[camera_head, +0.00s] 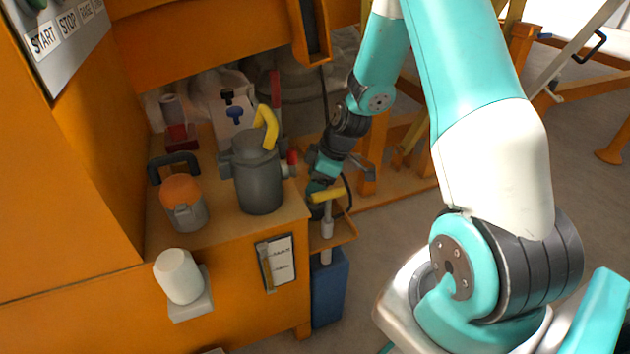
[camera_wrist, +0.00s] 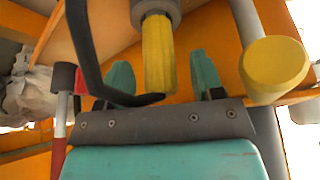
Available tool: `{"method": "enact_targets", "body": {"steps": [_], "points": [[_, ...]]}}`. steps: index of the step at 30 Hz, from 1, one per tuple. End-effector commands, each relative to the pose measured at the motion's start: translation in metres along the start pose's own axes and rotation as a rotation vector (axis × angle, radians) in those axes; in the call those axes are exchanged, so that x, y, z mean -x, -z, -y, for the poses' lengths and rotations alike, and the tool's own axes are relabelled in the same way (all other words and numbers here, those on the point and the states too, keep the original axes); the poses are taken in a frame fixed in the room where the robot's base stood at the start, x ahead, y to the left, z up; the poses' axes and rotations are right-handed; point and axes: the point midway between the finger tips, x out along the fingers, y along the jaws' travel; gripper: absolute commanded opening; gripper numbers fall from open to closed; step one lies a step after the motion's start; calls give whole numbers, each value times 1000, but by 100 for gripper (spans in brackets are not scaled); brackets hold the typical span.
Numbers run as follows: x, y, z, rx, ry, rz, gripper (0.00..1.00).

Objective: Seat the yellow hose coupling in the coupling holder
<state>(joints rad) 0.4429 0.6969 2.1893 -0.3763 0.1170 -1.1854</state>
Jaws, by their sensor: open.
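The yellow hose coupling (camera_wrist: 159,55) shows in the wrist view as a ribbed yellow cylinder with a grey collar at its top. My gripper (camera_wrist: 163,78) is open, with one teal finger on each side of the coupling and a gap on both sides. A black hose loop curves past the coupling's lower end. In the head view my gripper (camera_head: 317,187) is low beside the bench, close to a yellow bar (camera_head: 328,195) on a grey post. I cannot tell whether this bar is the coupling. I cannot clearly make out the coupling holder.
In the wrist view a round yellow end (camera_wrist: 275,65) sits before a grey post at right. The bench holds a grey pot (camera_head: 258,180) with a bent yellow piece (camera_head: 266,125) and an orange-lidded jar (camera_head: 184,203). A blue bin (camera_head: 329,288) stands below. Open floor lies right.

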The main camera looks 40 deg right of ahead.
Motion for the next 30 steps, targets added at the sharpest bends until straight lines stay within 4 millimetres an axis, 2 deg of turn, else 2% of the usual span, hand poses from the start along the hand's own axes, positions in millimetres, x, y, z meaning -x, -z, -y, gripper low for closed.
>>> {"method": "enact_targets", "body": {"steps": [5, 12, 18, 24, 30], "points": [[37, 2, -1, 0, -6, -2, 61], [100, 2, -1, -1, -6, -1, 61], [143, 1, 0, 0, -3, -1, 61], [165, 0, 0, 0, -2, 0, 61], [169, 0, 0, 0, 0, 0, 61]]}}
